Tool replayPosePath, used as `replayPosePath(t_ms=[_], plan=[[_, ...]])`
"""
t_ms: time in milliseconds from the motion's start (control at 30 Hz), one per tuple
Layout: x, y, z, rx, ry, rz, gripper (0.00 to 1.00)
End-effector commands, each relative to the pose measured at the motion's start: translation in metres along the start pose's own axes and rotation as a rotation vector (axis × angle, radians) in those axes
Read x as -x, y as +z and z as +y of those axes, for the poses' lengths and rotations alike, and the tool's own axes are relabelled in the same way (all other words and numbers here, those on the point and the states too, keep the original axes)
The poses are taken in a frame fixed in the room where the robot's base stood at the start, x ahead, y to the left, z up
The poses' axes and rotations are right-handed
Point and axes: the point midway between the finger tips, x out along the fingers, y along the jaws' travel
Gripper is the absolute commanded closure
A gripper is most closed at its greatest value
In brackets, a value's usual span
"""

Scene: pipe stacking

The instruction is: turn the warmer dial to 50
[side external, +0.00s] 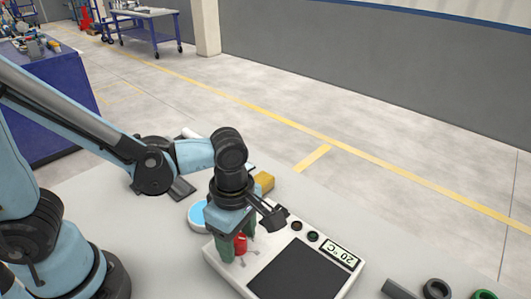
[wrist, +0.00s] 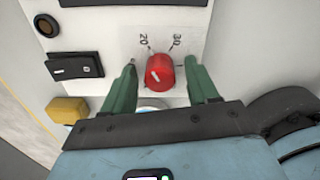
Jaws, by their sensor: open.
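My gripper (wrist: 161,66) is open, with one green finger on each side of the dial. The left finger stands apart from the dial; the right finger is very close, and I cannot tell whether it touches. The dial also shows in the side view (side external: 240,243).
A black rocker switch (wrist: 75,66) and a round button (wrist: 46,25) sit left of the dial in the wrist view. A yellow block (wrist: 67,110) lies beside the warmer. Dark pipe pieces (side external: 436,288) and a green ring (side external: 484,294) lie at the table's right.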

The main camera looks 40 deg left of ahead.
Motion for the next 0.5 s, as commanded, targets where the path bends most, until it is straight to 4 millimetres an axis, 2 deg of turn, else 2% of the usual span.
replayPosePath(t_ms=[233,500], plan=[[-0.0004,-0.0001,-0.0001,0.0,0.0,0.0,0.41],[-0.0003,0.0,0.0,0.0,0.0,0.0,0.81]])
